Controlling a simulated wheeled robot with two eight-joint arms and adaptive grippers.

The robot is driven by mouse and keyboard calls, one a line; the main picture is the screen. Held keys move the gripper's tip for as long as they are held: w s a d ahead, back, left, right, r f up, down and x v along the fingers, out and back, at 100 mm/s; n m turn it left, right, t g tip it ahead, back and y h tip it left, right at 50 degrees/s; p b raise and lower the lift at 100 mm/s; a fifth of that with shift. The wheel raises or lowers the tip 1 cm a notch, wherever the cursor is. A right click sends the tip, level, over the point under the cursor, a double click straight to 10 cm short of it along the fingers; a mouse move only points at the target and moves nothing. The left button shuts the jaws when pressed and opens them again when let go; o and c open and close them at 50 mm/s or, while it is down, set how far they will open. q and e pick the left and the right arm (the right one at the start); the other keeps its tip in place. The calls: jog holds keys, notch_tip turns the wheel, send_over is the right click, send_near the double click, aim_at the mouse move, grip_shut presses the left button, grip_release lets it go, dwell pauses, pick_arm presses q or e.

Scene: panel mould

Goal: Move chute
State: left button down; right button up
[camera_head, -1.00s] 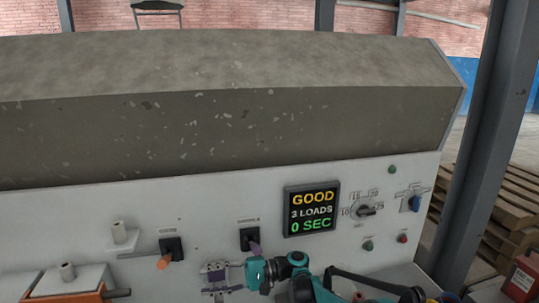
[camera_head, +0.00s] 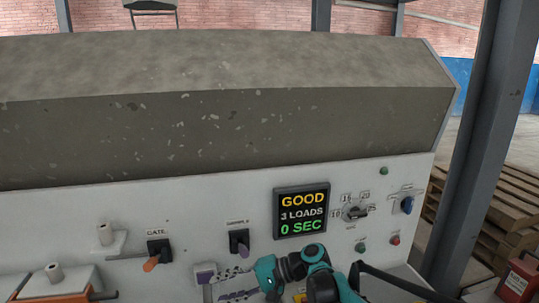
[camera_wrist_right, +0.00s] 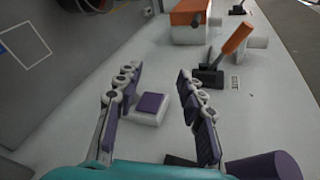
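My right gripper (camera_head: 218,284) is low in the head view, its teal wrist coming in from the lower right. In the right wrist view the gripper (camera_wrist_right: 157,74) is open, with purple pads and a gap between the fingers. A white block with a purple top (camera_wrist_right: 150,104) shows in that gap, not gripped. What seems the same purple top (camera_head: 205,270) shows just left of the fingers in the head view. No part is labelled as a chute, so I cannot tell which one it is. My left gripper is out of view.
The white panel has an orange gate lever (camera_head: 151,264), a purple sample lever (camera_head: 241,249) and a screen (camera_head: 301,210) reading GOOD, 3 LOADS, 0 SEC. A dial (camera_head: 355,213) is to its right. An orange-and-white box (camera_head: 56,282) is lower left. Pallets (camera_head: 500,205) stand far right.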

jog(key=s+d+f+n+t+h, duration=0.1)
jog(key=s+d+h, duration=0.3)
jog(key=d, duration=0.5)
jog(key=s+d+f+n+t+h, duration=0.1)
jog(key=s+d+f+t+h, duration=0.3)
jog(key=s+d, duration=0.4)
jog(key=s+d+f+n+t+h, duration=0.1)
jog(key=s+d+h, duration=0.4)
jog(key=d, duration=0.7)
jog(key=shift+s+d+f+t+h, duration=0.25)
jog(key=shift+s+f+t+h, duration=0.15)
jog(key=shift+s+f+t, duration=0.45)
jog(key=shift+s+r, duration=0.1)
jog(key=shift+c, duration=0.6)
